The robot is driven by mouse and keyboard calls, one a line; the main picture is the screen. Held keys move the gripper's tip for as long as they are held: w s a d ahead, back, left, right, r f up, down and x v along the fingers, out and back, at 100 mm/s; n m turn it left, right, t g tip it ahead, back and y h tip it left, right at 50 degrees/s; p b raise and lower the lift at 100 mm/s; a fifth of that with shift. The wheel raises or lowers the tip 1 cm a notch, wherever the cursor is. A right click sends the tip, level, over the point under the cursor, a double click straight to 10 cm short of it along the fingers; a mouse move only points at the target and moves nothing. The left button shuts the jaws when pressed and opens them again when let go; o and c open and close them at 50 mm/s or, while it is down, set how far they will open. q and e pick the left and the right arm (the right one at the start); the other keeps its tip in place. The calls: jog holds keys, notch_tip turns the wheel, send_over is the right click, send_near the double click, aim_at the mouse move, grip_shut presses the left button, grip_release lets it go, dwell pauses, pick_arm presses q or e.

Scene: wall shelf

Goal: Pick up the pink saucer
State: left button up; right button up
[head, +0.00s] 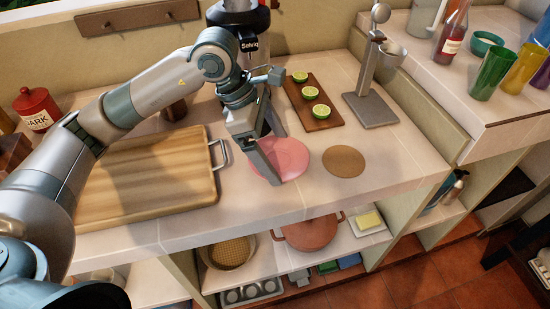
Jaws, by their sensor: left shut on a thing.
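The pink saucer (293,158) is a flat round disc on the tiled counter, just right of the wooden cutting board. My left gripper (272,180) reaches down over its left side, with its fingers at the saucer's front left edge. The fingers are shut on the saucer's rim. The gripper hides part of the saucer's left side. I cannot tell whether the saucer is lifted off the counter. My right gripper is not in view.
A cutting board (140,178) with a metal handle lies to the left. A brown round coaster (343,161) lies right of the saucer. Behind are a board with lime halves (313,104) and a metal stand (370,108). The counter's front edge is close; shelves with a pot (308,233) lie below.

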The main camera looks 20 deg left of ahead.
pick_arm(q)
jog(key=s+d+r+b, duration=0.2)
jog(key=s+d+r, duration=0.4)
jog(key=s+r, duration=0.2)
jog(key=shift+s+d, duration=0.3)
jog(key=shift+s, duration=0.6)
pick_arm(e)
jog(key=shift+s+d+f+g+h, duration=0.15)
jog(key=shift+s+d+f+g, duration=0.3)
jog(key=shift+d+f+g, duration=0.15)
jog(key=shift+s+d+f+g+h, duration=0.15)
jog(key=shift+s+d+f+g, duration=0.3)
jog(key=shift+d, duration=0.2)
